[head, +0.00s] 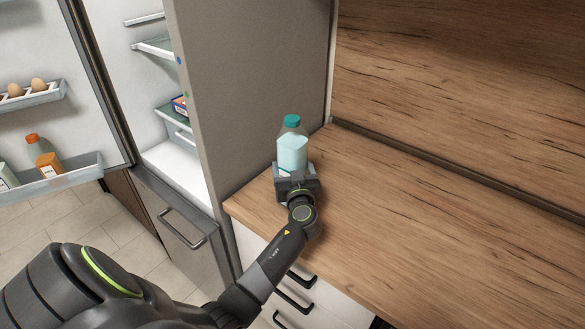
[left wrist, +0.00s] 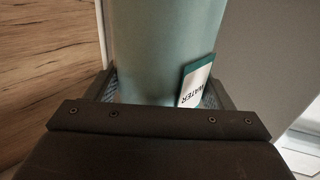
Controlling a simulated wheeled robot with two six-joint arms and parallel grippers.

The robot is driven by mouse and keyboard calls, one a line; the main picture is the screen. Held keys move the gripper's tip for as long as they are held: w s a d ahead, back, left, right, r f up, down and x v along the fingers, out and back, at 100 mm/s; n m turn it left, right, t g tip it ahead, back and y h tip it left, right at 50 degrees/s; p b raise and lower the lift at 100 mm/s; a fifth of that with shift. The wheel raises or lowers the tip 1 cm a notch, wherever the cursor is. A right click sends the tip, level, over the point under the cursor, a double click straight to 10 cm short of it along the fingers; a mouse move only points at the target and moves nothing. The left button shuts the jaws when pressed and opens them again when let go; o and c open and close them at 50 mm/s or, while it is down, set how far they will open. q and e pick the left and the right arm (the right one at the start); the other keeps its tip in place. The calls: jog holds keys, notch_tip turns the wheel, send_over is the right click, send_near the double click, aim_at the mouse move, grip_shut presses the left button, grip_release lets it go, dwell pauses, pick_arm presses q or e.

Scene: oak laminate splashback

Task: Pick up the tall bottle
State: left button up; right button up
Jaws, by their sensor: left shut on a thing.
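The tall bottle (head: 292,150) is pale blue-green with a teal cap and stands upright at the far left end of the wooden counter. My left gripper (head: 295,172) is shut on its lower part, with the fingers on either side. In the left wrist view the bottle (left wrist: 165,45) fills the space between the fingers, and its label (left wrist: 197,83) reads "WATER". I cannot tell whether the bottle's base, hidden behind the gripper, touches the counter. My right gripper is not in view.
The wooden counter (head: 430,240) is clear to the right. A tall grey fridge side panel (head: 250,80) stands close behind and left of the bottle. The open fridge door (head: 60,120) holds eggs (head: 38,85) and an orange-capped bottle (head: 46,160). Drawers with dark handles (head: 293,300) sit below.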

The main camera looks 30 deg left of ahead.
pick_arm(q)
jog(key=shift+f, duration=0.1)
jog(key=c, duration=0.5)
jog(key=shift+c, duration=0.5)
jog(key=shift+r, duration=0.25)
